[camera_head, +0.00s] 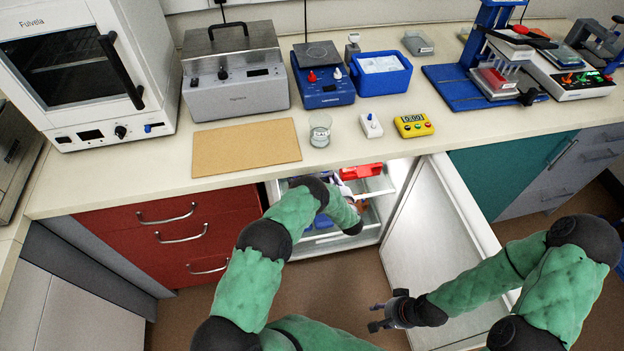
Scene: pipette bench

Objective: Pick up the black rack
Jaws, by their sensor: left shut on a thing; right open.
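My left arm (293,212) reaches into the open fridge (334,240) under the bench. Its dark wrist end (352,228) is at the fridge opening, and the fingers of my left gripper do not show. I cannot make out the black rack; the arm covers much of the fridge's inside. My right gripper (374,316) is open and empty, low in front of the open fridge door (425,235).
Inside the fridge, a red rack (361,171) shows on the upper shelf. Red drawers (165,240) stand left of the fridge. On the bench, the cork mat (246,147), beaker (320,130) and yellow timer (413,125) are near the front edge. The mat is bare.

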